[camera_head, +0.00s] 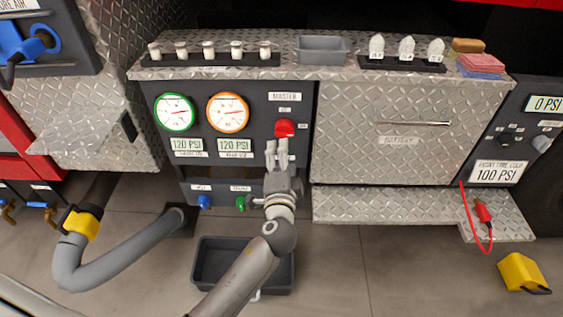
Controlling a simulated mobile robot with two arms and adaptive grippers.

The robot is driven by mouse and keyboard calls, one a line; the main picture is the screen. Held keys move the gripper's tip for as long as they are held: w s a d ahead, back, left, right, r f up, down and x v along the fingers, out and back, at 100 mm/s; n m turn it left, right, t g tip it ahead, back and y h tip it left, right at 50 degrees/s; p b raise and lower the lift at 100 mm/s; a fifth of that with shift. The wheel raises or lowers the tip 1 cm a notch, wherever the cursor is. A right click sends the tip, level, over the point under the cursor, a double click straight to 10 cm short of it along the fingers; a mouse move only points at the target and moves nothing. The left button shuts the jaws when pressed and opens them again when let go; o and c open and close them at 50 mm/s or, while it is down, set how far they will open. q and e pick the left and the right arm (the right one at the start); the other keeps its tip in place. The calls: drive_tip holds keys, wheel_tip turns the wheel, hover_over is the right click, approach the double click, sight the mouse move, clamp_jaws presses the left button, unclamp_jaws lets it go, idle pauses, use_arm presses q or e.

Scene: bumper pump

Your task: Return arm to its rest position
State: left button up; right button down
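My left arm comes in from the bottom, left of centre, and reaches up to the dark pump panel. My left gripper (277,147) points up at the panel, just below the red MASTER knob (284,128). Its two fingers stand a little apart with nothing seen between them. Whether a fingertip touches the knob or the panel cannot be told. The gripper covers part of the panel under the knob. My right gripper is not in view.
Green-rimmed (174,112) and orange-rimmed (228,112) gauges sit left of the knob. Blue (204,202) and green (241,203) knobs are low on the panel. A dark bin (212,271) stands beneath my arm. A grey hose (127,254) lies left. A diamond-plate step (400,207) juts out right.

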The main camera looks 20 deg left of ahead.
use_arm(q)
drive_tip(key=shift+s+d, duration=0.2)
drive_tip(key=shift+s, duration=0.45)
